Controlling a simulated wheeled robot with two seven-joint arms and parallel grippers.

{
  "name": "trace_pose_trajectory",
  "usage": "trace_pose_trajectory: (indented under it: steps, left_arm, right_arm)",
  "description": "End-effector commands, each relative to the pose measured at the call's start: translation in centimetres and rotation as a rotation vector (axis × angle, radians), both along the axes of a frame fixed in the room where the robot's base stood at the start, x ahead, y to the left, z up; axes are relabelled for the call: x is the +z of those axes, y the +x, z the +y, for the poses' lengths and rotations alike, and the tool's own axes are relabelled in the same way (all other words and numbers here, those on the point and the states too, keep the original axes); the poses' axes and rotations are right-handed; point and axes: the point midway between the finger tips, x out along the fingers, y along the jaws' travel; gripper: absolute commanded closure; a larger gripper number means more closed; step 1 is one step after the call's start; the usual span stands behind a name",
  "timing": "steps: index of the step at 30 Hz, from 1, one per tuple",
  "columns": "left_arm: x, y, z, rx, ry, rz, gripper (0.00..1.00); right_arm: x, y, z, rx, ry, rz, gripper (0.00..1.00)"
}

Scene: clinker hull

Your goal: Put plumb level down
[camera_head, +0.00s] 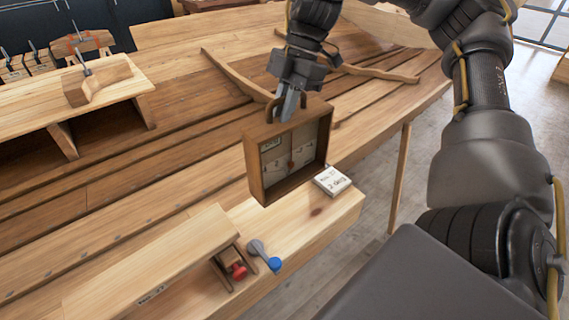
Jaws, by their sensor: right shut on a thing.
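The plumb level (256,166) is a brown wooden box frame with a pale panel inside and a curved handle on top. My right gripper (287,103) is shut on its handle and holds it upright, slightly turned. Its lower edge shows just above or at the wooden plank (325,205); I cannot tell whether it touches. My left gripper is not in view.
A small white labelled block (331,181) lies on the plank right of the level. A blue-ended grey tool (264,254) and a red-knobbed clamp (236,270) are at the front. The plank's middle is clear.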

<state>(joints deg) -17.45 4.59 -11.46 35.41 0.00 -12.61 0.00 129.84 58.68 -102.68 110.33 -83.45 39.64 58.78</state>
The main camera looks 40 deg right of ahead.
Motion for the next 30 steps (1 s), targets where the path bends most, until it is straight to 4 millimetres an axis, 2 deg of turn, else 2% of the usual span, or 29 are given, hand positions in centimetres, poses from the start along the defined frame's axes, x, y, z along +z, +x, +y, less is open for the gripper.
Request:
trace_pose_trajectory:
  steps: [3, 10, 17, 20, 25, 30]
  left_arm:
    - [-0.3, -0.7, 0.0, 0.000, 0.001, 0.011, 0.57]
    - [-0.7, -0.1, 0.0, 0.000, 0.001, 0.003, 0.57]
    - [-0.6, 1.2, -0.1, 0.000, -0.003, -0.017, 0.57]
    - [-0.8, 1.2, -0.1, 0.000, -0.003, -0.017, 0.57]
    - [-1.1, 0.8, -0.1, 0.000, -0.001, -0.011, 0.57]
    - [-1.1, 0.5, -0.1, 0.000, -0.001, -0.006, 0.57]
  right_arm:
    - [-1.6, -0.2, -0.2, -0.003, 0.002, 0.005, 1.00]
    - [-5.3, -0.2, -0.2, -0.005, 0.002, 0.004, 1.00]
    - [-6.2, 0.0, -0.1, -0.002, 0.000, 0.001, 1.00]
    - [-6.9, -0.1, 0.0, -0.001, 0.001, 0.003, 1.00]
    - [-9.2, -0.1, 0.0, -0.001, 0.002, 0.005, 1.00]
    - [-10.0, 0.0, 0.0, -0.001, 0.001, 0.001, 1.00]
